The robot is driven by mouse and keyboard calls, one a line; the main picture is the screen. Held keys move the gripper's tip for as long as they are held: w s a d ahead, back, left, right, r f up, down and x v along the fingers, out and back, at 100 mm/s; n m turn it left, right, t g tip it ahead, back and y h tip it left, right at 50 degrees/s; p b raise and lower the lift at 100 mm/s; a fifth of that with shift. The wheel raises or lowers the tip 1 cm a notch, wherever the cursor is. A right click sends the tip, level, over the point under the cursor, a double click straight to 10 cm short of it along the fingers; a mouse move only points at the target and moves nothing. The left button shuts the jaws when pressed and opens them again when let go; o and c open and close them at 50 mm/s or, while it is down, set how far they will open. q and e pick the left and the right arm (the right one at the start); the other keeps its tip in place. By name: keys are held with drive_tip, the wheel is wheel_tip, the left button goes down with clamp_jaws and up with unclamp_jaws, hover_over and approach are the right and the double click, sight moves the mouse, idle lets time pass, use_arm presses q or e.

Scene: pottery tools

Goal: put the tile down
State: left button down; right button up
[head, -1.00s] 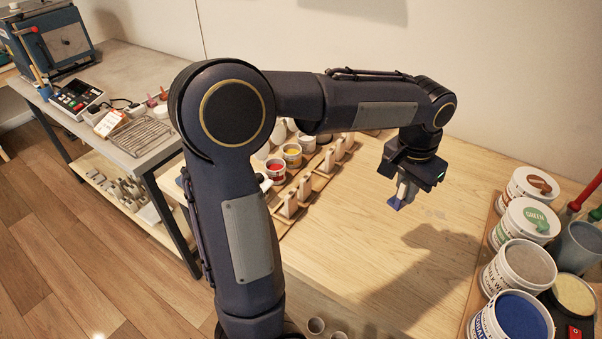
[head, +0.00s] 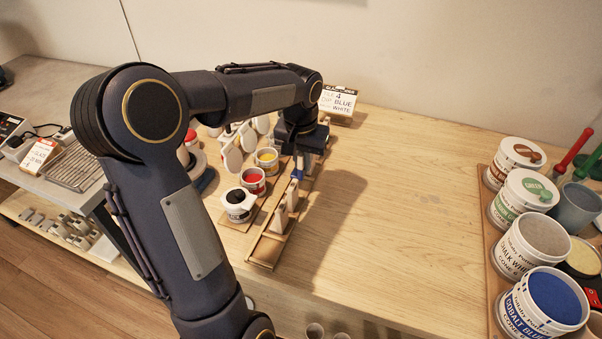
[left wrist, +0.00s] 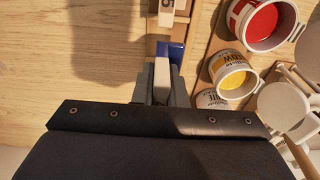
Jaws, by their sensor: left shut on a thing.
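My left gripper (head: 299,160) is shut on a pale tile with a blue end. The blue end (head: 297,174) shows just below the jaws in the head view. In the left wrist view the tile (left wrist: 162,72) sits between the fingers (left wrist: 162,88), its blue end pointing away from them. It is over or at the long wooden rack (head: 262,252), in line with other tiles (head: 281,219) that stand upright there. I cannot tell whether the held tile touches the rack. My right gripper is not in view.
Pots of red (head: 253,181), yellow (head: 266,160) and black (head: 238,204) glaze stand left of the rack. A card (head: 338,103) reading "4 BLUE WHITE" stands behind. Large glaze tubs (head: 541,302) line the right side. The table middle is clear.

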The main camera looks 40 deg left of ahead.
sight(303, 173)
use_arm(q)
drive_tip(key=shift+f, duration=2.05)
drive_tip(key=shift+f, duration=0.1)
drive_tip(key=c, duration=1.5)
unclamp_jaws()
